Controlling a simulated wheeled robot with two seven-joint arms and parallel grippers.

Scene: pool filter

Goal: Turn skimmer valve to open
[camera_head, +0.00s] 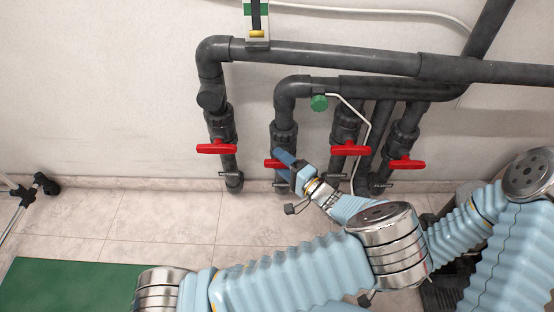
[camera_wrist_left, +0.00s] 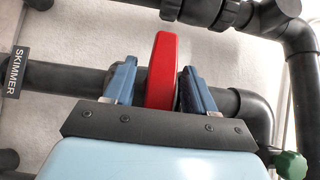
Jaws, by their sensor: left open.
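Red valve handles sit on dark grey vertical pipes. My left gripper (camera_head: 287,164) is at the second handle from the left (camera_head: 273,163) in the head view, partly covering it. In the left wrist view, one red handle (camera_wrist_left: 162,65) stands between the two blue fingers of my open left gripper (camera_wrist_left: 159,88). Narrow gaps show beside the handle, so the jaws are around it but not closed on it. A dark tag reading SKIMMER (camera_wrist_left: 18,70) is at the left of the left wrist view. My right gripper is not in view.
Other red handles are at the left (camera_head: 216,149), right of the gripper (camera_head: 350,151) and far right (camera_head: 407,165). A green knob (camera_head: 319,103) with a thin white tube is above the gripper. The wall is behind. A green mat (camera_head: 70,285) lies on the tiled floor.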

